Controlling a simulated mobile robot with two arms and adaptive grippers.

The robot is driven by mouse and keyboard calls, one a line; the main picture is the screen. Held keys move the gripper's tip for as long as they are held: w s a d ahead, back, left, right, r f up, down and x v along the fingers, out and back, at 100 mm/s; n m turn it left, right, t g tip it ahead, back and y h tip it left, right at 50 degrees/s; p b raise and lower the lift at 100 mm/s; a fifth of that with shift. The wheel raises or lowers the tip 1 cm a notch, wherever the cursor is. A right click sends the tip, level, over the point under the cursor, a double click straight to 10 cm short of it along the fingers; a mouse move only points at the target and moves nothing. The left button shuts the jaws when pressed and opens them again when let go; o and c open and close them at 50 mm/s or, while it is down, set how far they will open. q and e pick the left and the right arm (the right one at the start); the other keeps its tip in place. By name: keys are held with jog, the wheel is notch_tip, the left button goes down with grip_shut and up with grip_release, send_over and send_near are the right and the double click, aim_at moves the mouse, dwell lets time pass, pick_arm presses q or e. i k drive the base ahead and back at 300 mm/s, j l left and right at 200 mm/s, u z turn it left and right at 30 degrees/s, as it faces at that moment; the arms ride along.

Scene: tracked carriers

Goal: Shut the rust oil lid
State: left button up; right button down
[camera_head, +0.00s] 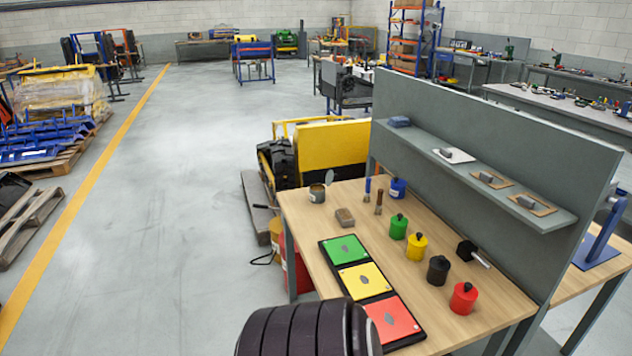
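A small grey-brown tin (317,194) stands upright at the far left corner of the wooden workbench. A thin grey round lid (329,177) stands raised at the right side of the tin's rim, so the tin looks open. I cannot read any label on it, so I cannot confirm it is the rust oil. No gripper fingers show in the view.
The workbench (450,335) holds green, yellow and red panels (365,281) in a row. Green (398,227), yellow (417,247), black (438,269), red (463,298) and blue (398,188) pots stand right. A grey shelf (545,217) overhangs the back.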

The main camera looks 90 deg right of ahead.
aim_at(329, 176)
jog(key=i+l+z, duration=0.15)
jog(key=i+z, duration=0.15)
jog(key=z, duration=0.15)
jog(key=i+z, duration=0.3)
jog(key=z, duration=0.15)
jog(key=i+z, duration=0.3)
jog(key=z, duration=0.15)
jog(key=i+j+z, duration=0.15)
jog(key=i+z, duration=0.15)
jog(key=z, duration=0.15)
